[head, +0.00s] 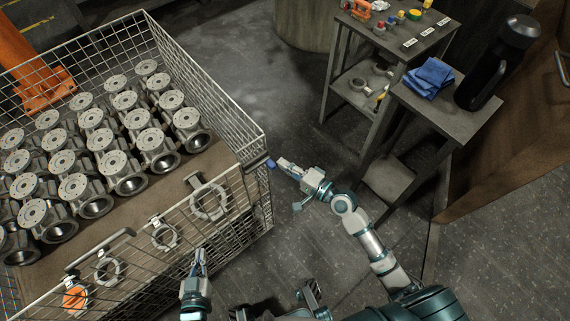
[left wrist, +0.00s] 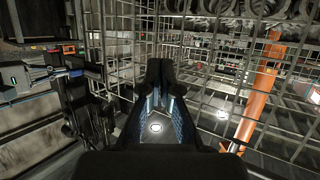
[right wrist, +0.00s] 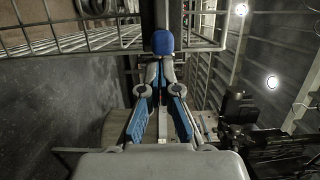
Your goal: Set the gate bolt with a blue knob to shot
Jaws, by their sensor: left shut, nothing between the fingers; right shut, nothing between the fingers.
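The blue knob (head: 270,163) of the gate bolt is at the right front corner of the wire mesh cage. It also shows in the right wrist view (right wrist: 163,42), just beyond my fingertips. My right gripper (head: 281,161) is shut and empty, its tips right beside the knob; I cannot tell whether they touch it. In the right wrist view the shut fingers (right wrist: 162,68) point at the knob. The bolt's rod and catch are too small to make out. My left gripper (head: 201,252) is shut and empty at the cage's front side; its shut fingers (left wrist: 159,70) show in the left wrist view.
The wire cage (head: 205,68) holds rows of grey valve castings (head: 95,118). Rings hang on its front mesh, with an orange part (head: 75,297). A shelf table (head: 400,50) and a stand with a blue cloth (head: 428,77) are at the right. Floor between is clear.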

